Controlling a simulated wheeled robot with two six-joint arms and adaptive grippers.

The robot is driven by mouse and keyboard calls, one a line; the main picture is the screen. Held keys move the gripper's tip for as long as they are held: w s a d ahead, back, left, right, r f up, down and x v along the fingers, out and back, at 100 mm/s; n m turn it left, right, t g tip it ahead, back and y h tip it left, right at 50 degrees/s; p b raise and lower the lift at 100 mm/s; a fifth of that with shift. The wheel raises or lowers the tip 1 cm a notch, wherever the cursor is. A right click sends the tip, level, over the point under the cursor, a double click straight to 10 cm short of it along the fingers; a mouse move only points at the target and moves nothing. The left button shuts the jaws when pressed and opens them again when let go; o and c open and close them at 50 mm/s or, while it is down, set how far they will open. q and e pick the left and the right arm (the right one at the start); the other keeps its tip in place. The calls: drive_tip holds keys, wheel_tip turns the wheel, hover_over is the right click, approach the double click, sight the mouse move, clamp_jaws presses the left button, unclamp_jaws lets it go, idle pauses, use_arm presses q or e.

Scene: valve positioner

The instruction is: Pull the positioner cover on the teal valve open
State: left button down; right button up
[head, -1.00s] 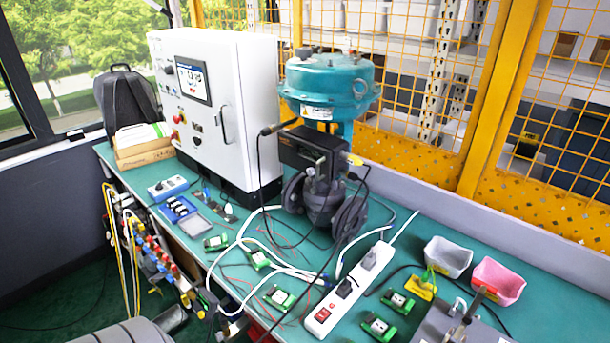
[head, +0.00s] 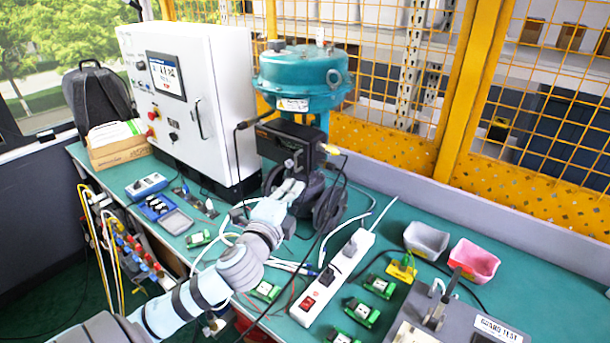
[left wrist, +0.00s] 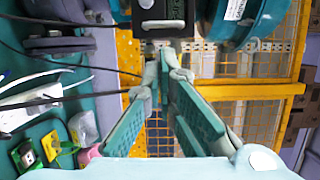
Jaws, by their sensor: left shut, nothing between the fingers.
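The teal valve (head: 302,85) stands on the green bench with its round actuator on top. The black positioner (head: 283,137) is mounted below the actuator; it also shows at the top of the left wrist view (left wrist: 158,12). Its cover looks flush with the box, though part is hidden. My left gripper (head: 296,186) is in front of the valve, just below the positioner. In the left wrist view its fingertips (left wrist: 167,57) meet, with nothing between them, close to the positioner's edge; I cannot tell whether they touch it. My right gripper is not in view.
A white control cabinet (head: 199,104) stands left of the valve. A white power strip (head: 333,274), loose cables and small green modules lie on the bench at right. Grey (head: 426,239) and pink (head: 474,260) bins sit farther right. A yellow mesh fence (head: 380,140) runs behind.

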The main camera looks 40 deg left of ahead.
use_arm(q)
drive_tip(key=x, duration=0.9)
drive_tip(key=shift+f, duration=0.2)
drive_tip(key=shift+s+a, duration=0.1)
drive_tip(key=shift+s, duration=0.1)
